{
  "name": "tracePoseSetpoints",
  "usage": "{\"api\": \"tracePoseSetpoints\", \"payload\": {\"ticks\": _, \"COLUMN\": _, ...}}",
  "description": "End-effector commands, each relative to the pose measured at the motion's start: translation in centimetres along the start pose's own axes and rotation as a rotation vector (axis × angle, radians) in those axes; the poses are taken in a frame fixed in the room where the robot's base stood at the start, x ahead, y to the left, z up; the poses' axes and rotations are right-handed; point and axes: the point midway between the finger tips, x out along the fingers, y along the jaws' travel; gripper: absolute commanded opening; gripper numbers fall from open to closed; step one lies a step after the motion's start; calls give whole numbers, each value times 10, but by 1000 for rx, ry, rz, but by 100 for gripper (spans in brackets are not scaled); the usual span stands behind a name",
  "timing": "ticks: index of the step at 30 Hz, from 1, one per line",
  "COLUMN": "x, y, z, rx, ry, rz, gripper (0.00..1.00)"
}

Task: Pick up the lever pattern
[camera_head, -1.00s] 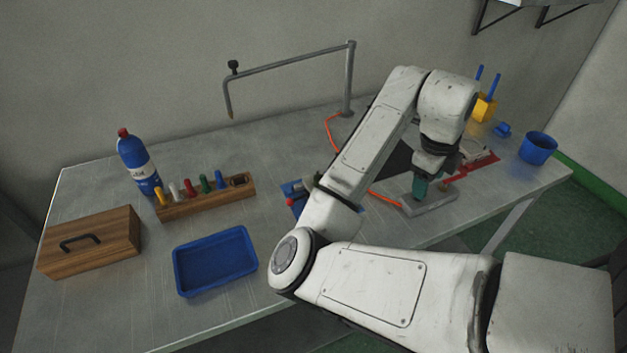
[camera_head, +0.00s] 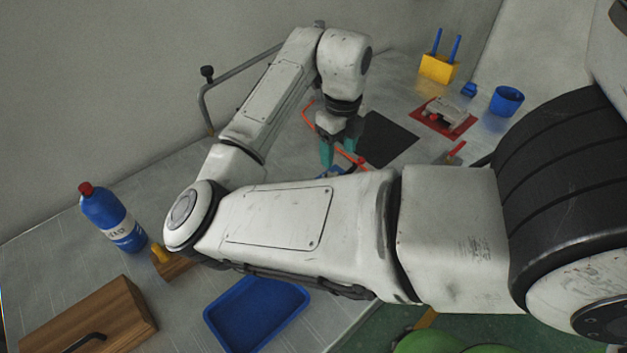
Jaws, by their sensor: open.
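My gripper (camera_head: 341,146) hangs over the bench with its teal fingers apart and nothing seen between them. It is left of a black mat (camera_head: 388,140). I cannot pick out the lever pattern for certain; my arm hides part of the bench around and in front of the gripper. A blue item (camera_head: 329,172) shows only partly beneath the gripper, beside an orange hose (camera_head: 346,156). A grey metal piece (camera_head: 446,113) lies on a red mat (camera_head: 431,121) to the right, apart from the gripper.
A yellow holder (camera_head: 437,69) with blue-handled tools and a blue cup (camera_head: 506,100) stand at the back right. A blue bottle (camera_head: 112,218), a wooden box (camera_head: 92,318) and an empty blue tray (camera_head: 256,313) are on the left and front. A bent pipe (camera_head: 240,78) rises behind my arm.

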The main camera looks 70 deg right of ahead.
Motion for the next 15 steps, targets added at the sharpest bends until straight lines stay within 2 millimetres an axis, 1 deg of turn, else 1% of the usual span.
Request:
{"api": "tracePoseSetpoints", "payload": {"ticks": 2, "x": 5, "y": 0, "z": 0, "rx": 0, "ry": 3, "rz": 1, "gripper": 63}}
{"api": "tracePoseSetpoints", "payload": {"ticks": 10, "x": 43, "y": 0, "z": 0, "rx": -2, "ry": 3, "rz": 1, "gripper": 63}}
{"api": "tracePoseSetpoints", "payload": {"ticks": 15, "x": 56, "y": 0, "z": 0, "rx": -1, "ry": 2, "rz": 0, "gripper": 63}}
